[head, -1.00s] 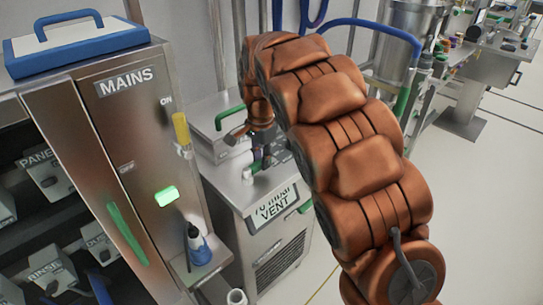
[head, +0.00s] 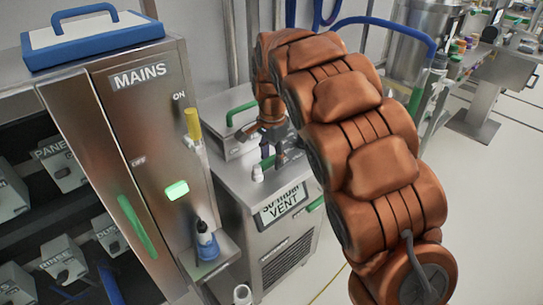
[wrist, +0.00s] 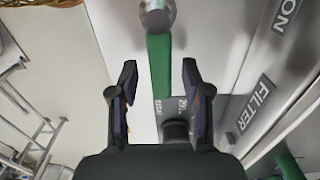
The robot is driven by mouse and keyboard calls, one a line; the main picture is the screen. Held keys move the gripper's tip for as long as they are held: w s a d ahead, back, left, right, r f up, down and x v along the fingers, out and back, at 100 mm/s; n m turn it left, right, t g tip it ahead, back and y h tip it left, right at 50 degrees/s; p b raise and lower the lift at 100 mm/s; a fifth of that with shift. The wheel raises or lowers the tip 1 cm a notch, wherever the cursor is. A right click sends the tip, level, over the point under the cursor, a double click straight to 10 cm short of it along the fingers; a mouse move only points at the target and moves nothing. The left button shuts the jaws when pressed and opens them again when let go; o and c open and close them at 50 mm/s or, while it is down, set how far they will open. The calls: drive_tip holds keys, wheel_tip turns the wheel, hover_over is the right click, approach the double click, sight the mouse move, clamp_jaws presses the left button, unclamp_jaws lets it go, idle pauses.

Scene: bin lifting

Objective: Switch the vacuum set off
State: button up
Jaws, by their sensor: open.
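In the wrist view my gripper (wrist: 159,78) is open, one finger on each side of a green bar (wrist: 160,70) with a round metal end (wrist: 157,17). Whether the fingers touch the bar is unclear. Labels "FILTER" (wrist: 250,112) and "ON" lie to the right.
A steel MAINS panel (head: 150,130) with a yellow-handled lever (head: 193,124) and a lit green lamp (head: 177,190) stands at left. Blue hoses (head: 390,24) run behind my arm.

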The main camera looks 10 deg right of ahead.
sight(272, 158)
wheel_tip(272, 158, up, 12)
idle(0.6)
drive_tip(key=s+d+r+n+p, duration=0.1)
drive_tip(key=s+d+n+p, duration=0.15)
drive_tip(key=s, duration=0.65)
drive_tip(key=s+d+r+n+p, duration=0.15)
drive_tip(key=s+d, duration=0.25)
drive_tip(key=s, duration=0.5)
drive_tip(key=s+f+n+g+p, duration=0.1)
drive_tip(key=s+f+n, duration=0.2)
drive_tip(key=s, duration=0.8)
drive_tip(key=s+d+f+n+p, duration=0.1)
drive_tip(key=s+f+n+p, duration=0.1)
drive_tip(key=s, duration=0.8)
drive_tip(key=f+n, duration=0.1)
drive_tip(key=n, duration=0.1)
drive_tip(key=shift+s+f+n+g, duration=0.2)
drive_tip(key=shift+s+n+g, duration=0.2)
